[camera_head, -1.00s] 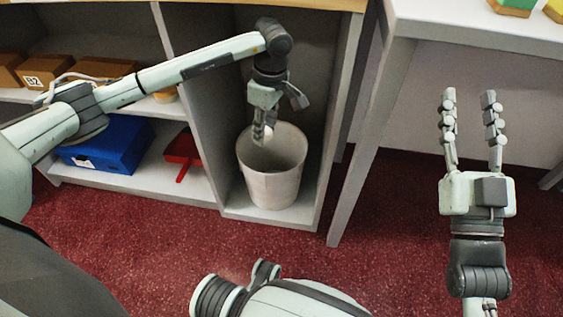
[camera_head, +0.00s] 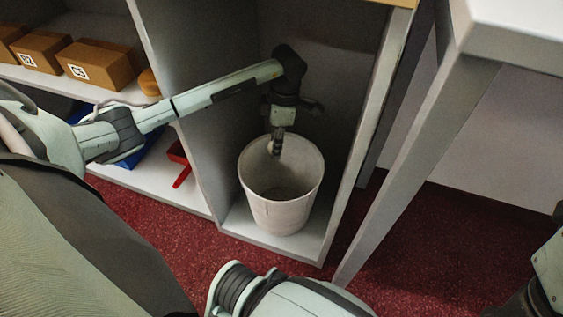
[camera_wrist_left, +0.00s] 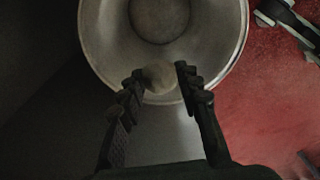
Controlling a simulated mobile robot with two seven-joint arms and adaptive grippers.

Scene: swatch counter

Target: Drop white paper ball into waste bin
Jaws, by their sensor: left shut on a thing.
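The white waste bin (camera_head: 262,213) stands upright on the floor of the open cabinet bay in the head view. Its open top also shows in the left wrist view (camera_wrist_left: 100,35), and I see no ball on its bottom. My left gripper (camera_head: 276,147) points down at the bin's mouth, over its far side. It is shut on the pale paper ball (camera_wrist_left: 160,78), which shows between the fingertips in the left wrist view, in front of the bin's rim. In the head view the ball is mostly hidden by the fingers. Only a part of my right gripper shows at the right edge; its fingertips are cut off.
The cabinet's divider (camera_head: 185,110) and right side panel (camera_head: 365,130) flank the bin closely. Shelves at left hold brown boxes (camera_head: 100,62), a blue box and a red dustpan-like thing (camera_head: 180,160). A white table (camera_head: 520,35) stands at right. Red carpet (camera_head: 410,240) is clear.

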